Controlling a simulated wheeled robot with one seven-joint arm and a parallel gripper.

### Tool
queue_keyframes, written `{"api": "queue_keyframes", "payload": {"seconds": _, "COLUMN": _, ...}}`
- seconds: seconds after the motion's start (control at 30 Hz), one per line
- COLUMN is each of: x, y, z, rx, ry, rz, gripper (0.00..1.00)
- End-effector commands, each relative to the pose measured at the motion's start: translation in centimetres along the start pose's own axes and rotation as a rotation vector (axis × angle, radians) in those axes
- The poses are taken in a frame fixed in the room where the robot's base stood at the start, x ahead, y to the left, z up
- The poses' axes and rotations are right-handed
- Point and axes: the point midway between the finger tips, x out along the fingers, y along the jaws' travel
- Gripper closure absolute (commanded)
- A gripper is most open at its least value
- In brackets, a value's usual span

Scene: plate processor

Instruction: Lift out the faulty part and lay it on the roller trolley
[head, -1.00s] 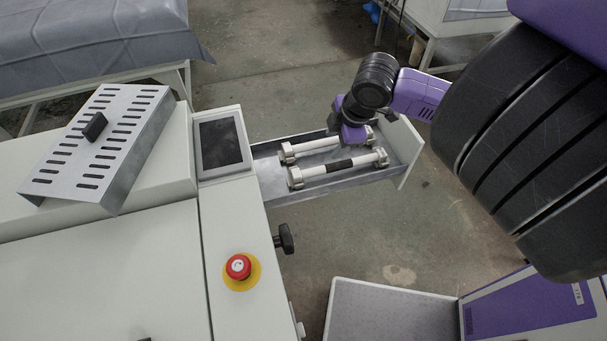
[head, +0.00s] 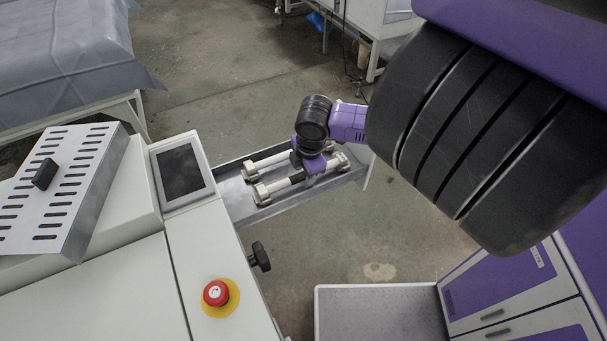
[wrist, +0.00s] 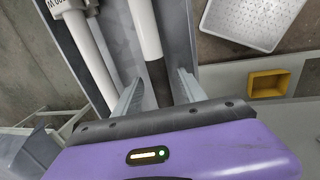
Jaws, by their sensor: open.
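Two white rollers with metal end fittings lie side by side in a long grey drawer (head: 290,205). The front roller (head: 277,187) has a dark band around its middle; the band (wrist: 158,82) also shows in the wrist view. The back roller (head: 270,160) is partly hidden behind my gripper; in the wrist view it is the left roller (wrist: 88,55). My gripper (head: 309,180) is over the front roller. In the wrist view its open fingers (wrist: 160,88) stand on either side of the dark band, with gaps visible. I cannot identify the roller trolley with certainty.
A white machine with a screen (head: 181,172), a red stop button (head: 216,293) and a black knob (head: 260,256) stands left of the drawer. A slotted metal cover (head: 60,200) lies on it. A grey-topped platform (head: 375,312) is at the bottom. The wrist view shows a yellow bin (wrist: 268,84).

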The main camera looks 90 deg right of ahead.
Motion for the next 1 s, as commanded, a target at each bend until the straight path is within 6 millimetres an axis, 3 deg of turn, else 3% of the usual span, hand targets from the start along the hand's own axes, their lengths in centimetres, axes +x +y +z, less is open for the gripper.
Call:
{"api": "queue_keyframes", "payload": {"seconds": 0.2, "x": 0.11, "y": 0.00, "z": -0.01, "rx": -0.001, "ry": 0.000, "rz": 0.001, "gripper": 0.51}}
{"api": "queue_keyframes", "payload": {"seconds": 0.47, "x": 0.08, "y": 0.00, "z": 0.01, "rx": 0.000, "ry": 0.000, "rz": 0.001, "gripper": 1.00}}
{"api": "queue_keyframes", "payload": {"seconds": 1.0, "x": -0.84, "y": 0.23, "z": 0.02, "rx": -0.001, "ry": -0.001, "rz": 0.002, "gripper": 1.00}}
